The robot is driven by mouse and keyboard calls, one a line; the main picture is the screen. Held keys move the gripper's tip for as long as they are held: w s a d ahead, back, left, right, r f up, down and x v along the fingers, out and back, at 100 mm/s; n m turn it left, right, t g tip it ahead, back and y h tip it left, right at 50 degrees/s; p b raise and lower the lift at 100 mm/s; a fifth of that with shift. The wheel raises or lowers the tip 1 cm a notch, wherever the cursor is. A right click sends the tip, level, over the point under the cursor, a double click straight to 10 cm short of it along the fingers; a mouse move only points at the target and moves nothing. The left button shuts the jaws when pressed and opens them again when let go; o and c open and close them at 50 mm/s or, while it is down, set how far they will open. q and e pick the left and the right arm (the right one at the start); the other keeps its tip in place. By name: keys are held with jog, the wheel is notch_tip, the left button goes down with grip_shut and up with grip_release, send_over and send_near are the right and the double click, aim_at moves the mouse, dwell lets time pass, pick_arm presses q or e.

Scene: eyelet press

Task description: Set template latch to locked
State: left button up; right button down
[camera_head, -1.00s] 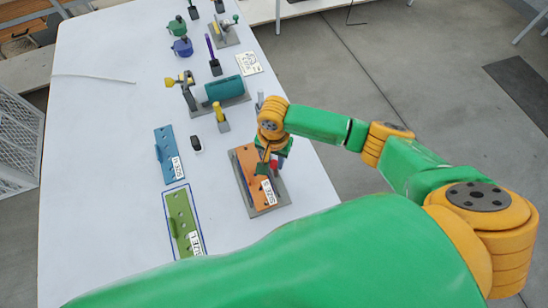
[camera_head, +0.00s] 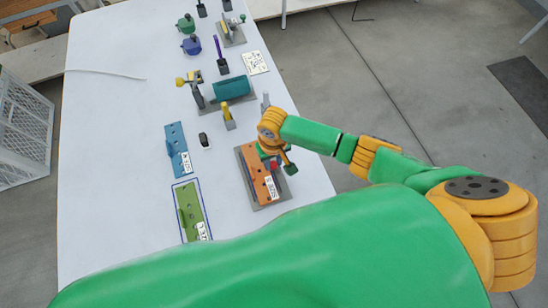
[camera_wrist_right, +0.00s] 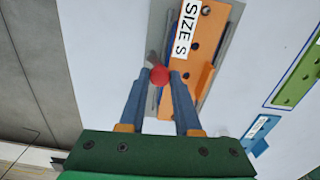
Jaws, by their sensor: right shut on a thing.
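The orange template (camera_head: 255,171), labelled "SIZE S", lies on a grey base plate (camera_head: 283,192) at the right side of the table. The latch shows as a red knob (camera_wrist_right: 159,75) with a short grey piece, beside the orange template (camera_wrist_right: 211,28) in the right wrist view. My right gripper (camera_wrist_right: 158,80) has its two blue fingers on either side of the knob, shut on it. In the head view the right gripper (camera_head: 279,163) is over the template's right edge and partly hides the latch. My left gripper is not in view.
A blue template (camera_head: 175,138) and a green template (camera_head: 187,203) in a blue outline lie to the left. The table's left side is mostly clear.

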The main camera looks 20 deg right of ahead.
aim_at(273, 165)
jog(key=shift+s+a+n, duration=0.1)
jog(key=shift+s+n, duration=0.05)
jog(key=shift+n, duration=0.95)
jog(key=c, duration=0.6)
grip_release()
notch_tip(273, 165, up, 7)
jog(key=shift+r, duration=0.1)
